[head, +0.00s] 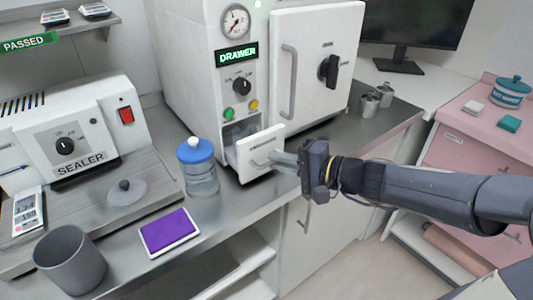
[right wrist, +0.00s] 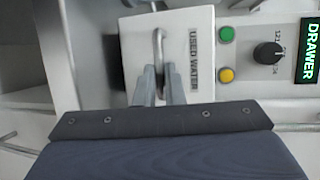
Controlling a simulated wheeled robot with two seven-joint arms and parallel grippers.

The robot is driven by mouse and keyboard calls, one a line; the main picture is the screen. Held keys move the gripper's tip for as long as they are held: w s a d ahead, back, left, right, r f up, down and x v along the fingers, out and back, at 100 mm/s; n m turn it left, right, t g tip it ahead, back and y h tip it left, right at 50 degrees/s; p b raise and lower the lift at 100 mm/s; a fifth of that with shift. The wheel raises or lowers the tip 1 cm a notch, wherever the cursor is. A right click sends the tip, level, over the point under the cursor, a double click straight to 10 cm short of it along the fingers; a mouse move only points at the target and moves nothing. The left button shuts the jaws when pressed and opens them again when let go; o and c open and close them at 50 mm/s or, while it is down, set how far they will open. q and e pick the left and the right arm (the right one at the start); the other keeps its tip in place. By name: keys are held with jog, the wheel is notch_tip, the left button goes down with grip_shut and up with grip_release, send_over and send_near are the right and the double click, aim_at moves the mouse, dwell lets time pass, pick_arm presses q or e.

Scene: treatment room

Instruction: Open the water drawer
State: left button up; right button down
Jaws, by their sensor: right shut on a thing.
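The water drawer (head: 258,153) is a small white drawer low on the front of the white autoclave. It stands pulled out from the body, and its dark cavity shows behind the front. In the right wrist view its front (right wrist: 200,38) carries the label "USED WATER" and a metal bar handle (right wrist: 158,45). My right gripper (head: 282,158) is in front of the drawer, its fingers (right wrist: 158,86) shut on the handle. My left gripper is not in view.
The autoclave (head: 190,60) has a lit "DRAWER" display (head: 237,55) above its knob and buttons. A blue-capped bottle (head: 200,170) stands left of the drawer. A purple pad (head: 168,232), a grey cup (head: 70,262) and a sealer (head: 75,130) are farther left.

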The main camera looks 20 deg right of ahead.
jog(key=s+d, duration=0.3)
jog(key=s, duration=0.4)
jog(key=shift+s, duration=0.3)
jog(key=c, duration=1.5)
grip_release()
jog(key=shift+a, duration=0.1)
jog(key=shift+c, duration=0.2)
jog(key=v, duration=0.7)
jog(key=shift+s+d, duration=0.25)
jog(key=shift+s, duration=0.05)
